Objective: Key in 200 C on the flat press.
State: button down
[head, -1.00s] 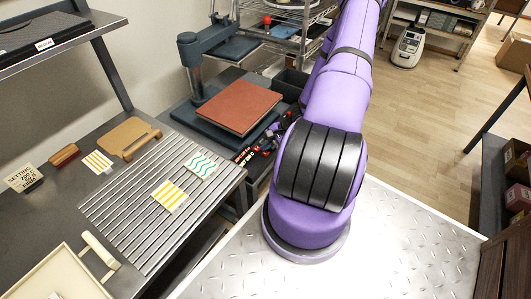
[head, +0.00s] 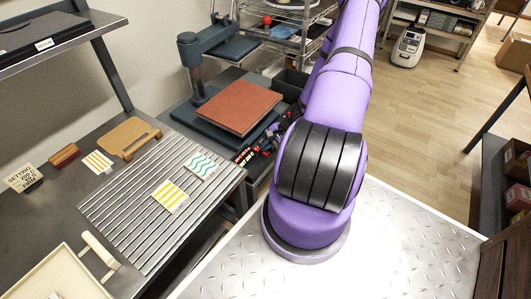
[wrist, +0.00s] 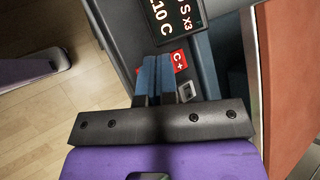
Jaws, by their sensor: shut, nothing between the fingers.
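The flat press (head: 190,55) stands at the back of the bench, with a reddish-brown square pad (head: 240,107) on it. In the wrist view its dark control panel carries a display (wrist: 172,22), cut by the frame edge; "10 C" and "S x3" are legible. A red "C+" key (wrist: 180,60) lies just below the display, and a grey key (wrist: 186,91) below that. My gripper (wrist: 158,62) is shut and empty, its blue fingertips overlapping the left side of the C+ key. I cannot tell whether they touch it. In the head view my arm partly hides the panel.
A setting card (head: 23,178) stands at the left of the bench. Striped tiles (head: 169,196) lie on and beside a ribbed plate (head: 130,222). A cream tray (head: 55,280) is at the front left, and a wire rack (head: 285,35) stands behind the press.

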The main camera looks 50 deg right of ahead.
aim_at(266, 153)
jog(key=shift+f, duration=0.15)
jog(key=shift+f, duration=0.25)
jog(key=shift+f, duration=0.45)
dwell(0.8)
jog(key=shift+r, duration=0.9)
jog(key=shift+r, duration=2.5)
